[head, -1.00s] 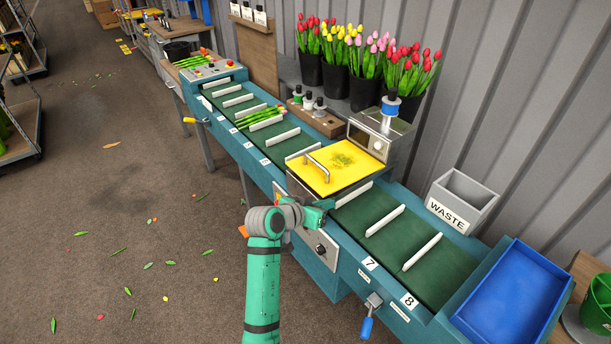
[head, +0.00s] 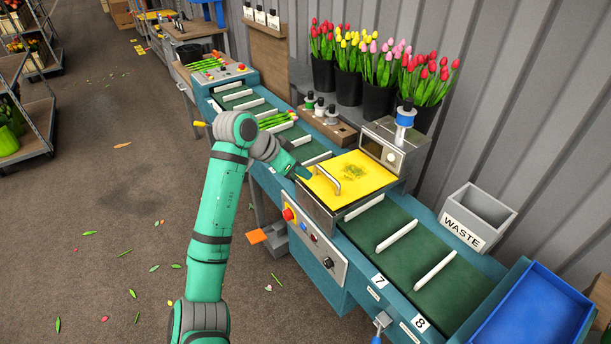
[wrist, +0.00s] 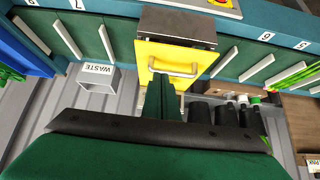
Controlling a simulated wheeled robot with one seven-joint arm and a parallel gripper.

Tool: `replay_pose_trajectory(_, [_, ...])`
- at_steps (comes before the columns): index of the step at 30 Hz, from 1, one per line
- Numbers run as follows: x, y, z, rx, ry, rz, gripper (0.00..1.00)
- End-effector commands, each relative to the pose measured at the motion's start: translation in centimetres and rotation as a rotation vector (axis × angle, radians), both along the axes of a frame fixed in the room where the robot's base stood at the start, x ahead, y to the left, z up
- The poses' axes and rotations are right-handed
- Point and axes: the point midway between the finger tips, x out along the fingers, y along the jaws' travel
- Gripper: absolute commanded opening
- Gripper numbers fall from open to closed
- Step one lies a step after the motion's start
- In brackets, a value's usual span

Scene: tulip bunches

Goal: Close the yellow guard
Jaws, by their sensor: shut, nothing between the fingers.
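The yellow guard (head: 358,178) is a flat yellow panel with a metal handle (head: 328,181) and a green leafy smudge. It lies roughly level on top of a steel housing (head: 320,208) across the green belt. I see no clear gap under it. My gripper (head: 303,172) is shut and empty at the guard's left edge, close to the handle. In the wrist view the shut fingers (wrist: 160,82) point at the guard (wrist: 158,56), just beside the handle (wrist: 173,69). I cannot tell whether they touch it.
A panel with a red button (head: 289,214) is on the machine's front. A control box with a blue-topped post (head: 404,117) stands behind the guard. The waste bin (head: 478,217), blue tray (head: 530,310) and flower buckets (head: 375,95) line the back and right. Tulips (head: 277,120) lie on the belt.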

Motion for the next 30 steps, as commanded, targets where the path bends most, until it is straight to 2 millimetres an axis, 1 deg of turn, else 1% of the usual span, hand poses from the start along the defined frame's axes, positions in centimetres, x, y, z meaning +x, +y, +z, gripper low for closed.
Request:
replay_pose_trajectory(1, [0.3,-0.5,-0.8,0.000,0.003,-0.001,0.00])
replay_pose_trajectory(12, [2.9,-4.0,-6.1,0.000,0.003,0.002,0.00])
replay_pose_trajectory(18, [2.8,-4.0,-8.8,-0.002,0.002,0.000,0.00])
replay_pose_trajectory(24, [2.7,-4.2,-10.0,-0.001,0.001,-0.003,0.00])
replay_pose_trajectory(30, [2.7,-4.3,-10.1,-0.001,0.000,-0.004,0.00])
